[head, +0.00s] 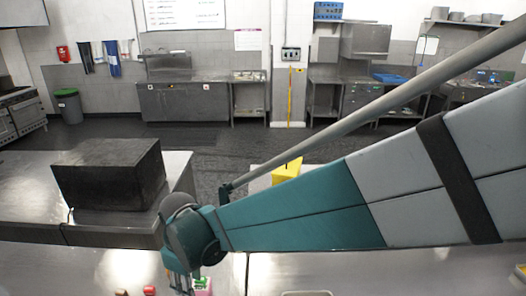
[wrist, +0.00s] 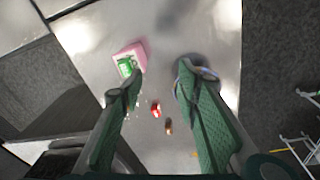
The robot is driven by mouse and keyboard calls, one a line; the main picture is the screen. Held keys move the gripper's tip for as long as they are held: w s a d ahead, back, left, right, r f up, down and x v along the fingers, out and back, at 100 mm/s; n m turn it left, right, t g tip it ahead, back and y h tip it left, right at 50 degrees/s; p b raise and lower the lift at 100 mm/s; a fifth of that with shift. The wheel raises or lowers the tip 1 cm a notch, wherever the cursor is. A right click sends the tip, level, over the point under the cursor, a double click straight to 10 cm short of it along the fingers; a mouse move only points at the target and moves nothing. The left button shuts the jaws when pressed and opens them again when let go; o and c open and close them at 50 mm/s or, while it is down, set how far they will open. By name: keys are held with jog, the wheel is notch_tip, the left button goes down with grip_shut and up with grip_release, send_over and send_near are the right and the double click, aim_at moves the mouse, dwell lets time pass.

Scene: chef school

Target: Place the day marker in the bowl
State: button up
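My gripper (wrist: 156,84) is open, its two green fingers apart with nothing held between them. In the head view my gripper (head: 180,284) hangs over the near counter, its fingertips cut off by the lower edge. A pink and green block (wrist: 128,60) lies on the counter by the left fingertip; it also shows in the head view (head: 203,287). A small red item (wrist: 156,110) and a small brown item (wrist: 168,127) lie below, between the fingers. I cannot tell which is the day marker. A round, blue-rimmed thing, perhaps the bowl (wrist: 203,66), is partly hidden behind the right finger.
The steel counter (head: 60,270) runs across the front. A dark box (head: 110,175) stands on the counter behind it, at left. A yellow object (head: 288,173) shows behind my arm. A tray edge (head: 306,293) shows at the bottom. Bare counter lies around the small items.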

jog(key=w+d+r+m+t+b, duration=0.1)
jog(key=d+r+m+b, duration=0.15)
jog(key=d, duration=0.85)
jog(key=d+r+m+t+b, duration=0.2)
jog(key=d+r+m, duration=0.15)
jog(key=d, duration=0.85)
jog(key=s+d+m+t+b, duration=0.1)
jog(key=s+d+m, duration=0.2)
jog(key=d, duration=0.3)
jog(key=s+d+f+m+t+b, duration=0.1)
jog(key=s+d+m, duration=0.1)
jog(key=d, duration=0.5)
jog(key=s+d+f+m+t+h+b, duration=0.1)
jog(key=s+d+m+b, duration=0.1)
jog(key=d, duration=0.5)
jog(key=shift+s+f+m, duration=0.25)
jog(key=shift+s+m, duration=0.55)
